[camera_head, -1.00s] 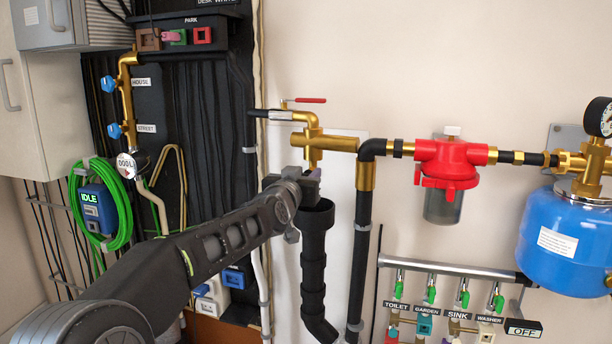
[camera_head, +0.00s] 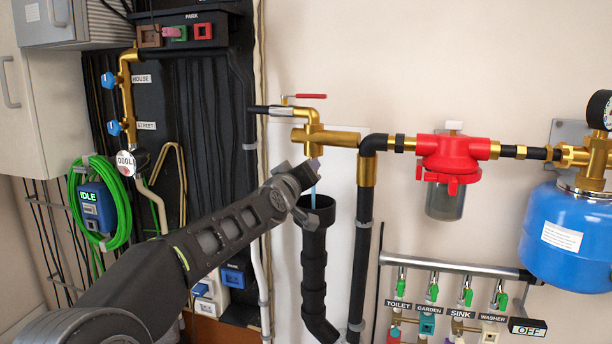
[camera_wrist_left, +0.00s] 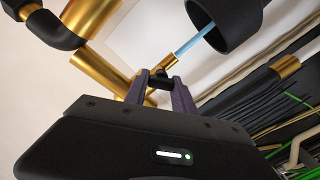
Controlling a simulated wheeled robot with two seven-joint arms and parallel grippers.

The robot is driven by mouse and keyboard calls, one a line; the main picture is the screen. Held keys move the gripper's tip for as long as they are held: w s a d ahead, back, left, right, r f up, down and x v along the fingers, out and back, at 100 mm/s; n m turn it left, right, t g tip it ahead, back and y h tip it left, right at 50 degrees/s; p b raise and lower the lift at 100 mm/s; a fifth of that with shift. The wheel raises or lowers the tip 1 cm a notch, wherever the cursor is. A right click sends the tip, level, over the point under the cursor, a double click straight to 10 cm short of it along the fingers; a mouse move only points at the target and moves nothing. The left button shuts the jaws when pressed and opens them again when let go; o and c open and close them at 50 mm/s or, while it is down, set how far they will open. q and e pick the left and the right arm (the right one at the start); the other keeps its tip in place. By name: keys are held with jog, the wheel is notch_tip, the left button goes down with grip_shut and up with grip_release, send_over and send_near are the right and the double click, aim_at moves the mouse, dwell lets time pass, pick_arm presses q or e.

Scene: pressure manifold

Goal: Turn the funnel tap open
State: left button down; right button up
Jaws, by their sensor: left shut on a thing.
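The funnel tap is on the brass pipework above the black funnel (camera_head: 317,213). My left gripper (camera_head: 315,168) is at the short brass outlet just above the funnel's mouth. In the left wrist view its fingers (camera_wrist_left: 160,84) are shut on a small dark tap handle (camera_wrist_left: 158,83) beside the brass spout (camera_wrist_left: 166,62). A pale blue stream of water (camera_head: 313,196) runs from the spout into the funnel; it also shows in the left wrist view (camera_wrist_left: 194,40). The gripper hides most of the tap in the head view. My right gripper is not in view.
A red lever (camera_head: 311,96) sits above the brass tee (camera_head: 335,138). A black vertical pipe (camera_head: 364,240) stands right of the funnel, then a red filter (camera_head: 452,152) and a blue tank (camera_head: 565,240). A cable panel (camera_head: 205,130) is at the left.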

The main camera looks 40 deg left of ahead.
pick_arm(q)
jog(key=n+b, duration=0.1)
jog(key=n, duration=0.4)
jog(key=shift+a+f+n, duration=0.1)
jog(key=shift+f+n, duration=0.05)
jog(key=shift+n, duration=0.15)
jog(key=n+b, duration=0.1)
jog(key=n, duration=0.4)
jog(key=shift+f, duration=0.1)
jog(key=shift+n, duration=0.3)
jog(key=c, duration=1)
grip_release()
jog(key=shift+c, duration=0.2)
jog(key=shift+s, duration=0.1)
